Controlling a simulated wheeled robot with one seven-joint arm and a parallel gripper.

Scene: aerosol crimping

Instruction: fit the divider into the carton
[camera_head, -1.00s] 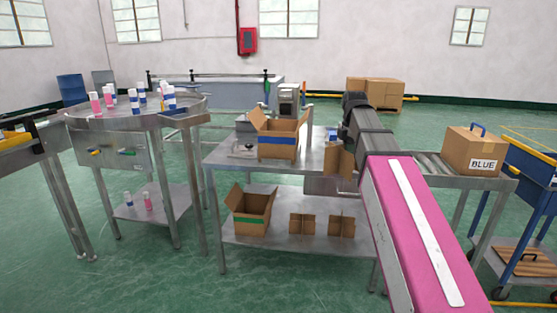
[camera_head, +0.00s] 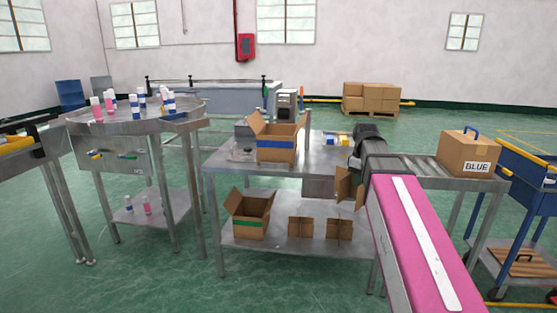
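An open carton (camera_head: 276,150) with a blue band stands upright on the steel table's top, its flaps spread; its inside is mostly hidden. A brown cardboard divider (camera_head: 346,186) hangs in the air at the end of my pink and grey arm, beside the table's right edge, to the right of and lower than the carton in the picture. It is apart from the carton. My gripper is hidden behind my own arm, so its fingers do not show; the divider moves with the arm, as held. Two more dividers, left (camera_head: 300,226) and right (camera_head: 339,229), stand on the lower shelf.
A green-banded open carton (camera_head: 251,215) is on the lower shelf. Blue and yellow items (camera_head: 336,139) lie on the table top behind my arm. A closed carton labelled BLUE (camera_head: 466,153) sits on the roller conveyor (camera_head: 428,168). A round table (camera_head: 130,112) with bottles is at left.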

